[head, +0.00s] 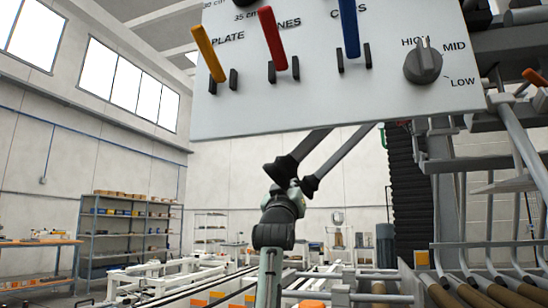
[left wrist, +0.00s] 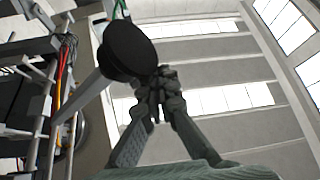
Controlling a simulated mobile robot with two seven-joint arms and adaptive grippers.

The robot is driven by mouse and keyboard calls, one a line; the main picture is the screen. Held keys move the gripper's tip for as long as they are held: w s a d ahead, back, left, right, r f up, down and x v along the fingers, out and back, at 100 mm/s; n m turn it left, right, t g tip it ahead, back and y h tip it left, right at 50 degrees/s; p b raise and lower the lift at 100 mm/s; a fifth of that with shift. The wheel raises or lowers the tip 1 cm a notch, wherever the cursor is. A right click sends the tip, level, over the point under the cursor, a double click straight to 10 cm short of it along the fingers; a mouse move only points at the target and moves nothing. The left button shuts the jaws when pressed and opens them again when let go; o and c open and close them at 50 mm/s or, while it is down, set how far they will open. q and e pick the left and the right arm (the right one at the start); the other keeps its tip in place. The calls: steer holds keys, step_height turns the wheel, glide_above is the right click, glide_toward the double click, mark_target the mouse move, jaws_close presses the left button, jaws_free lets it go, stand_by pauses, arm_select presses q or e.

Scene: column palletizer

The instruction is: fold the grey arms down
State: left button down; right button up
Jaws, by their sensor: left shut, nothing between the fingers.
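Two grey arms (head: 345,155) slope down to the left from under the white control panel (head: 300,105), each with a dark, wider end. In the left wrist view one grey arm (left wrist: 88,95) shows, ending in a black round pad (left wrist: 130,50) close beside my fingers. My left gripper (head: 294,188) comes up from below to the dark ends in the head view, where its fingertips are partly hidden. In the left wrist view its fingers (left wrist: 160,88) meet, shut and empty. I cannot tell whether it touches the pad. My right gripper is not in view.
The panel carries a yellow lever (head: 208,55), a red lever (head: 272,38), a blue lever (head: 350,28) and a grey knob (head: 423,63). Rails and rollers (head: 440,290) fill the lower right. Shelves (head: 125,235) stand far left. Open air lies left of the gripper.

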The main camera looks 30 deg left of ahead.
arm_select(q)
steer(key=v, duration=1.2)
stand_by(0.4)
